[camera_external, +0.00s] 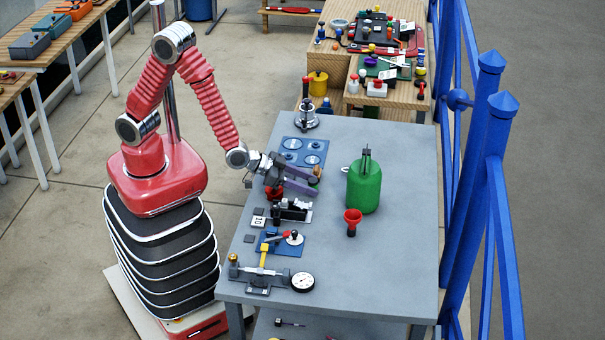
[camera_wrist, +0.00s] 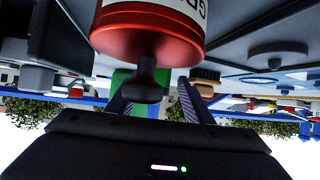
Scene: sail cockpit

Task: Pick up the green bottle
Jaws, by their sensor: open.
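The green bottle (camera_external: 364,190) stands upright on the grey table, with a dark piece at its top and a small light handle or spout on its left. My gripper (camera_external: 316,181) is open and low over the table, to the left of the bottle. Its fingers point towards the bottle, with a gap between. In the wrist view, which looks upside down, part of the green bottle (camera_wrist: 120,78) shows behind the two fingers (camera_wrist: 156,100). A red can (camera_wrist: 145,38) with a white label hides much of it there.
A red funnel-like piece (camera_external: 352,218) stands just in front of the bottle. A blue plate with round discs (camera_external: 303,152), a small black-and-white device (camera_external: 292,211) and a dial gauge (camera_external: 302,282) lie along the left side. The table's right side is clear, beside a blue railing (camera_external: 477,165).

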